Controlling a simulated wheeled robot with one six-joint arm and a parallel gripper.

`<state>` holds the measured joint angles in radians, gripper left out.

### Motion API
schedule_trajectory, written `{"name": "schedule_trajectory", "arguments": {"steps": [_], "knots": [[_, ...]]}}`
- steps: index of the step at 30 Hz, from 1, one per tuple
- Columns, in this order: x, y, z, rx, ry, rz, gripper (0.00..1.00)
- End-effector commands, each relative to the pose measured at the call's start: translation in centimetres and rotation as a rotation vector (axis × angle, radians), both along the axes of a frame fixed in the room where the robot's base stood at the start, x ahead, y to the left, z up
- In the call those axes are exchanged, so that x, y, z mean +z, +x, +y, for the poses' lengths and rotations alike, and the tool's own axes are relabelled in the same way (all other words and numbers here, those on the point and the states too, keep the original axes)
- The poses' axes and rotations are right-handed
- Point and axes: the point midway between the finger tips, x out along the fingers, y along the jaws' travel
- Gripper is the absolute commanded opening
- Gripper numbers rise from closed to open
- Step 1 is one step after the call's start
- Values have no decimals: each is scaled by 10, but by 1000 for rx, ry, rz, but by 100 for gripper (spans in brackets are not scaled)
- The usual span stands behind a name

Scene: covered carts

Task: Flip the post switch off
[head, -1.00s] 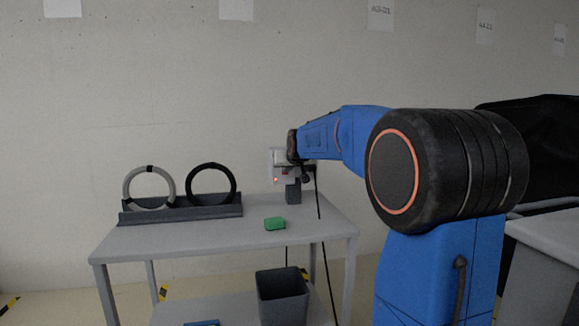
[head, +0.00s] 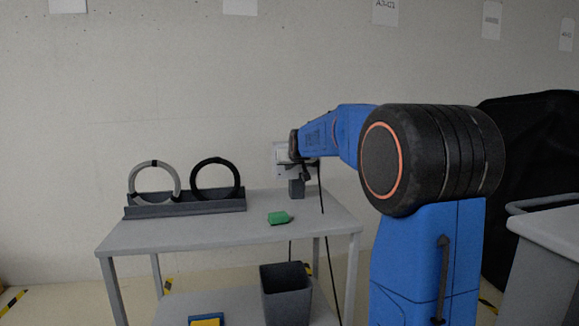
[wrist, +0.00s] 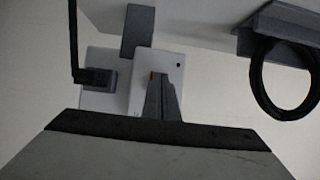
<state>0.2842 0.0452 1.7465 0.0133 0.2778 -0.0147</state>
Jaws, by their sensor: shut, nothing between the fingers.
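The post switch is a pale box (head: 281,152) on a dark grey post (head: 297,188) at the table's back right in the head view. In the wrist view the white switch box (wrist: 141,66) is seen upside down, with a small dark dot and a red sliver beside my fingertips. My gripper (wrist: 161,80) is shut and empty, its fingertips over the box face. They hide part of it, and I cannot tell contact or the lever's position. No red light shows on the box in the head view now.
A dark bin (head: 286,292) stands on the lower shelf. A black cable hangs by the post. A covered cart (head: 535,190) stands at right.

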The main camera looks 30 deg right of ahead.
Motion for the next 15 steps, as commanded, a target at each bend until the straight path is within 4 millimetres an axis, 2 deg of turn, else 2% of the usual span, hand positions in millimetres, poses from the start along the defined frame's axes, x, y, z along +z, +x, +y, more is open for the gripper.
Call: {"name": "schedule_trajectory", "arguments": {"steps": [1,5,15], "knots": [[-8,3,-1,0,3,10,0],[-9,3,-1,0,4,12,0],[5,4,-1,0,2,7,0]]}}
